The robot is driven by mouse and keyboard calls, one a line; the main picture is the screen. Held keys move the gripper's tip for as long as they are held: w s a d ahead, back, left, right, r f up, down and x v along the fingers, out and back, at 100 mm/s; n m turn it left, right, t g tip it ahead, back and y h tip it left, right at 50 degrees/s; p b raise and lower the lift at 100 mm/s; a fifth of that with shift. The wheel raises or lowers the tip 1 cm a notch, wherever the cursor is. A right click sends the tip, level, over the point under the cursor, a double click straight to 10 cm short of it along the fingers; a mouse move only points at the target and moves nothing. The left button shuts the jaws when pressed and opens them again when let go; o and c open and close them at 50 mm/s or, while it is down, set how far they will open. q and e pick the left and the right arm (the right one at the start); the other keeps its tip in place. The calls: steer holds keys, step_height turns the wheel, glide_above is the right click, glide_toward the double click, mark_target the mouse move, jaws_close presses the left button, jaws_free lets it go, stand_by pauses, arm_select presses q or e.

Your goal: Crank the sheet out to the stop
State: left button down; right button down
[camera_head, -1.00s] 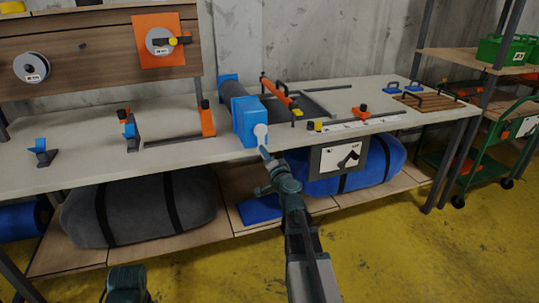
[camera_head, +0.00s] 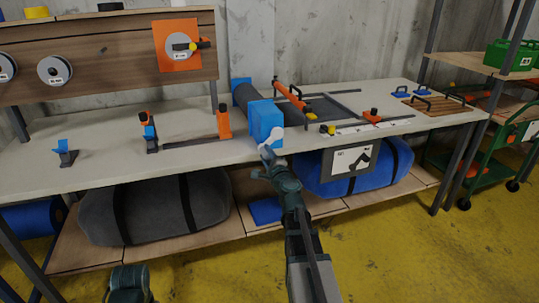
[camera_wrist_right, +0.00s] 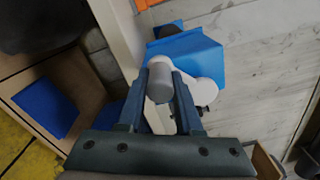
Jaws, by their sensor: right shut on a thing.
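The crank device is a blue housing (camera_head: 265,119) with a dark roll (camera_head: 246,94) behind it, at the front edge of the bench. Its white crank handle (camera_head: 271,137) faces me. My right gripper (camera_head: 268,153) is shut on the crank's grey-white knob (camera_wrist_right: 160,79), seen between both fingers in the right wrist view. A dark sheet (camera_head: 322,108) lies flat on the bench right of the housing, with an orange bar (camera_head: 290,95) across it. Of my left arm only a dark part shows at the bottom left; its fingers are not seen.
Rolled bags, one grey (camera_head: 155,207) and one blue (camera_head: 392,168), lie on the lower shelf.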

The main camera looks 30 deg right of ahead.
steer(key=shift+w+a+r+m+p, duration=0.1)
steer(key=shift+a+r+m+p, duration=0.3)
steer(key=shift+m, duration=0.5)
steer(key=shift+d, duration=0.1)
steer(key=c, duration=0.6)
jaws_free()
steer(key=shift+r, duration=0.1)
